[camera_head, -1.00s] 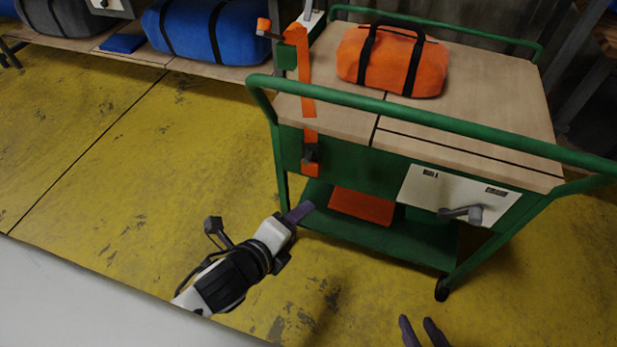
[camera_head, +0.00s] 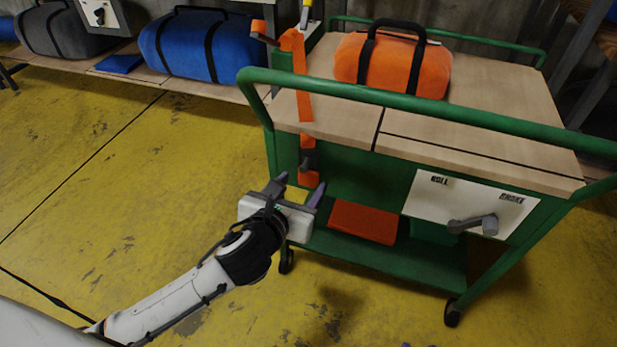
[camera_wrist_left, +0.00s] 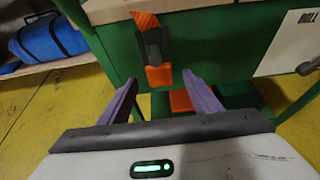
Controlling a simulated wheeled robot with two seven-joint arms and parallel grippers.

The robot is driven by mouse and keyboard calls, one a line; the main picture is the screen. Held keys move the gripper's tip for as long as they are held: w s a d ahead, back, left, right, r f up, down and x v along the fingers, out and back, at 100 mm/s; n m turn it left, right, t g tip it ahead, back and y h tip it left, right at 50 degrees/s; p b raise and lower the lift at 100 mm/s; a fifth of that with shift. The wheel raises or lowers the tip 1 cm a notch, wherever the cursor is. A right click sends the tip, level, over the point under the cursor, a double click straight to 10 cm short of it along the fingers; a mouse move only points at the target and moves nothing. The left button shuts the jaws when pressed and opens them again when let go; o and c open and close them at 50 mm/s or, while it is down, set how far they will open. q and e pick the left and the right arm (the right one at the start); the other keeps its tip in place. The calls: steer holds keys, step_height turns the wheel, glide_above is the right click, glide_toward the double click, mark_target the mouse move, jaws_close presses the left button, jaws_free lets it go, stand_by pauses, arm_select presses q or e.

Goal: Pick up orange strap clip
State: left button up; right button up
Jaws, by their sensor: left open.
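The orange strap (camera_head: 305,105) hangs down the left front of the green cart. Its dark clip (camera_head: 308,160) sits near the lower end, with an orange end piece below it. In the left wrist view the clip (camera_wrist_left: 154,45) and the orange end piece (camera_wrist_left: 159,75) show ahead, between the lines of the two fingers. My left gripper (camera_head: 298,186) is open and empty, just below and in front of the clip, apart from it. It also shows in the left wrist view (camera_wrist_left: 160,95). My right gripper is out of view.
The green cart (camera_head: 380,268) has a front rail (camera_head: 400,102), a white panel with a grey crank (camera_head: 475,223) and an orange bag (camera_head: 395,65) on top. A flat orange item (camera_head: 362,222) lies on its lower shelf. Yellow floor (camera_head: 110,200) is clear at left.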

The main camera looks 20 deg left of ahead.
mark_target(307, 178)
arm_select(q)
steer(key=b+x, duration=0.1)
steer(key=x, duration=0.3)
steer(key=shift+f, duration=0.15)
steer(key=c, duration=1.2)
